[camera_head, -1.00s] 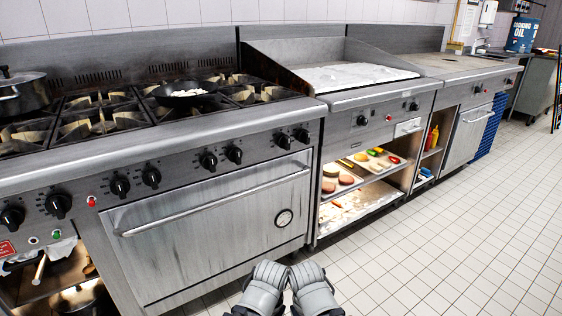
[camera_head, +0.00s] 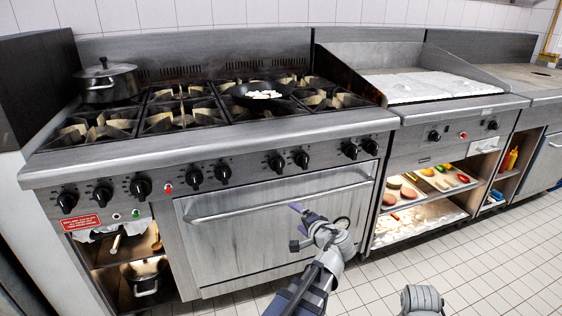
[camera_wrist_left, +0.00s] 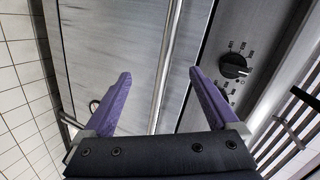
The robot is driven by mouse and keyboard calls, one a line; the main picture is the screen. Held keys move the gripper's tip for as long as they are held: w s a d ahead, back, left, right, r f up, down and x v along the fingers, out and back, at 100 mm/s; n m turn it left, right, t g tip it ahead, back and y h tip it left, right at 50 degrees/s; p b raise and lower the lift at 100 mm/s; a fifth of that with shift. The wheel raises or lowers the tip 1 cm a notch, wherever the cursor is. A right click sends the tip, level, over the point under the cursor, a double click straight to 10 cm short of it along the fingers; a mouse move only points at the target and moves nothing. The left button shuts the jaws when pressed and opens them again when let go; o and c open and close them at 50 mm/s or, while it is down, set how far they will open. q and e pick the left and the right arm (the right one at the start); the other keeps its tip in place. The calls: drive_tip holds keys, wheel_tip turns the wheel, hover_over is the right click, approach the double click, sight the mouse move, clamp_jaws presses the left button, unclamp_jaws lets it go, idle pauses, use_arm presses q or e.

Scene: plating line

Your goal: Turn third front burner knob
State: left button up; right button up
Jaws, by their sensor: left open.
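The stove's front panel carries a row of black knobs: a left group with a third knob (camera_head: 140,187), then a pair further right (camera_head: 208,175), a middle pair (camera_head: 288,161) and a right pair (camera_head: 359,148). Which one is the third front burner knob I cannot tell for certain. My left gripper (camera_head: 303,226) is in front of the oven door, below the middle pair, apart from the knobs.
The oven door's long handle (camera_head: 280,195) runs between my left gripper and the knob panel. A skillet with white pieces (camera_head: 262,97) and a lidded pot (camera_head: 107,82) stand on the burners. A griddle (camera_head: 430,86) stands to the right. The tiled floor is clear.

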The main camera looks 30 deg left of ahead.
sight(280, 169)
use_arm(q)
drive_tip(key=w+a+r+m+t+y+p, duration=0.1)
drive_tip(key=w+a+r+m+t+y, duration=0.25)
drive_tip(key=a+r, duration=0.45)
drive_tip(key=shift+h, duration=0.45)
drive_tip(key=shift+w+a+r, duration=0.3)
drive_tip(key=shift+w+a, duration=0.35)
drive_tip(key=shift+w, duration=0.25)
drive_tip(key=shift+w+a+r, duration=0.35)
drive_tip(key=shift+w+a, duration=0.35)
drive_tip(key=shift+w, duration=0.2)
drive_tip(key=shift+w+a+r, duration=0.3)
drive_tip(key=shift+w+a, duration=0.35)
drive_tip(key=shift+w, duration=0.25)
drive_tip(key=c, duration=1.3)
